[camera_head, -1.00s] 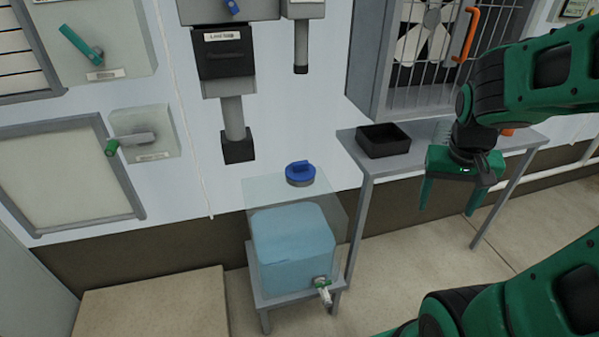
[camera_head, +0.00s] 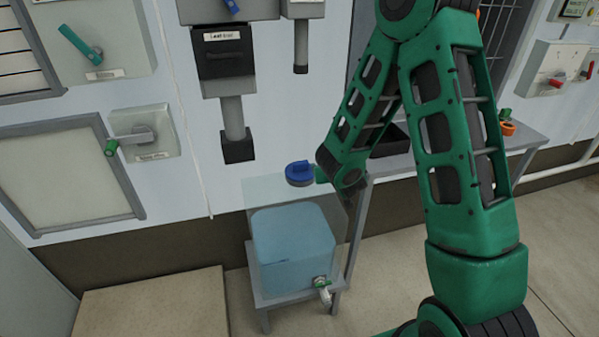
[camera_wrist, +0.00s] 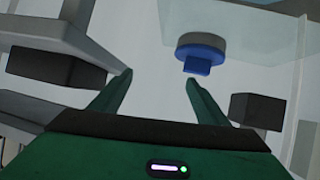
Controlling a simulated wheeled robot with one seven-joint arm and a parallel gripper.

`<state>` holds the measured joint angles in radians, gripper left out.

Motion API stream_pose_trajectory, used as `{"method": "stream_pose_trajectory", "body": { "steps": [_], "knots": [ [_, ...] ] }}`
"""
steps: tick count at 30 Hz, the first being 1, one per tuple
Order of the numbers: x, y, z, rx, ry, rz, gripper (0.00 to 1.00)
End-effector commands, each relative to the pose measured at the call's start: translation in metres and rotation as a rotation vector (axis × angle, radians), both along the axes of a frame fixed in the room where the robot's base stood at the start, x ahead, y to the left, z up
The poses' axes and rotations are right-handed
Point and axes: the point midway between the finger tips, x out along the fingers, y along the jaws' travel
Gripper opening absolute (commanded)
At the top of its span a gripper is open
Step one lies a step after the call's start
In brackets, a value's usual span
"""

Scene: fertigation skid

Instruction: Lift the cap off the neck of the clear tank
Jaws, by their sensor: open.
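The clear tank (camera_head: 255,202) stands on a grey stand, with blue liquid (camera_head: 290,250) in its lower part. The blue cap (camera_head: 298,172) sits on the grey neck at its top. In the wrist view the cap (camera_wrist: 200,52) lies a little beyond my fingertips, right of the middle, with its raised grip pointing toward me. My gripper (camera_wrist: 158,80) is open and empty, its fingers apart and not around the cap. In the head view my arm hides most of the gripper; only a green bit shows at the cap's right side.
A small tap (camera_head: 323,285) is at the tank's lower front. A grey side table (camera_head: 525,138) with a black tray (camera_head: 390,137) stands right of the tank, partly behind my arm. A grey wall pipe with a black end (camera_head: 238,148) hangs above and left of the cap.

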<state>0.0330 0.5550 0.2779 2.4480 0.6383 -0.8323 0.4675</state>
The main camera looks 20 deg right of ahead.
Motion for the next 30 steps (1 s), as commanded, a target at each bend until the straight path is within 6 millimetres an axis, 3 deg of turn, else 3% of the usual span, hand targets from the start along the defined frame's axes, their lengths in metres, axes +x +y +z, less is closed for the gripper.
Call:
{"method": "stream_pose_trajectory", "body": {
  "steps": [3, 9, 21, 30],
  "knots": [
    [0.009, 0.037, -0.015, 0.035, -0.057, 0.081, 0.69],
    [0.016, 0.066, -0.022, 0.072, -0.114, 0.144, 0.69],
    [0.061, 0.067, -0.041, 0.075, -0.12, 0.147, 0.69],
    [0.084, 0.064, -0.049, 0.075, -0.12, 0.145, 0.69]
  ]
}}
